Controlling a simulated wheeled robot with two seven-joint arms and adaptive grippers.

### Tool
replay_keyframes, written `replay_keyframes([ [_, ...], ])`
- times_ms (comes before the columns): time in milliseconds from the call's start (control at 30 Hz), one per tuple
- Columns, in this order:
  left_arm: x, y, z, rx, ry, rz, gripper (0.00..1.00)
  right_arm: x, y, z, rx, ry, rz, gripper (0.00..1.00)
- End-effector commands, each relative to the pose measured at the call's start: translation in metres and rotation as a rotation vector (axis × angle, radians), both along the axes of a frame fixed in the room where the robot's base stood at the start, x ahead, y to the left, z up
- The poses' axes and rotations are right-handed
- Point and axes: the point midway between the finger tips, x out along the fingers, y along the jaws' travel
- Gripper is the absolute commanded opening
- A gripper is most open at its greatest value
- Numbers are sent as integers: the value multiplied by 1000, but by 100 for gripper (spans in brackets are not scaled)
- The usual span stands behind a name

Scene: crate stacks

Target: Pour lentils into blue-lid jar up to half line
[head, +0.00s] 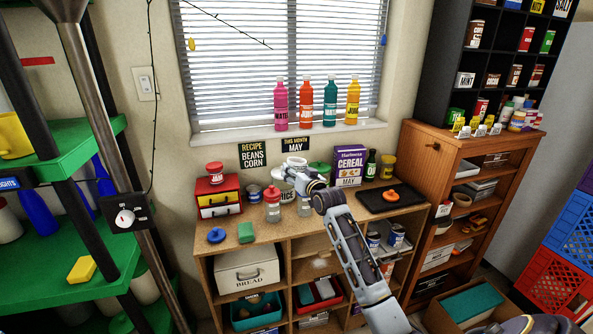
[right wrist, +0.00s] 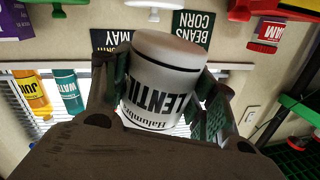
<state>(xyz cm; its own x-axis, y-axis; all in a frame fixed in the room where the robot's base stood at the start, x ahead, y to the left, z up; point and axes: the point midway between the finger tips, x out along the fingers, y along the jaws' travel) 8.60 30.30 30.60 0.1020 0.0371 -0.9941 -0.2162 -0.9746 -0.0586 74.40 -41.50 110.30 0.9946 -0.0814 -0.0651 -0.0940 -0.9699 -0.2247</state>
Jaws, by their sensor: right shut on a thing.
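My right gripper (head: 304,178) is shut on a white lentils canister (head: 294,162) above the back of the wooden counter. The right wrist view shows the canister (right wrist: 160,85) with a dark LENTILS label between the two fingers. Its contents are hidden. A blue lid (head: 216,235) lies on the counter at the left. A clear jar (head: 304,208) stands below the held canister, partly hidden by my arm. I cannot tell whether it is the blue-lid jar, and no half line can be made out. My left gripper is not in view.
A jar with a red lid (head: 272,210) stands left of the clear jar. A green sponge (head: 246,232) lies beside the blue lid. A small drawer box (head: 218,197), a purple box (head: 349,166) and a black tray (head: 391,200) also occupy the counter (head: 290,232).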

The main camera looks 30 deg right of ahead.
Motion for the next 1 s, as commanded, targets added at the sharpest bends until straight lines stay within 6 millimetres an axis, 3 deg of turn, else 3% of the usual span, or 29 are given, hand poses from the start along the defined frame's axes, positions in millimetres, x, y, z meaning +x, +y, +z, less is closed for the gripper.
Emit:
replay_keyframes([
  [267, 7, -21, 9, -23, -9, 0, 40, -1, 6, -2, 151, 33, 1, 29],
  [1000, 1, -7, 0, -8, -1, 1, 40, -3, 11, -40, 411, 94, -1, 29],
])
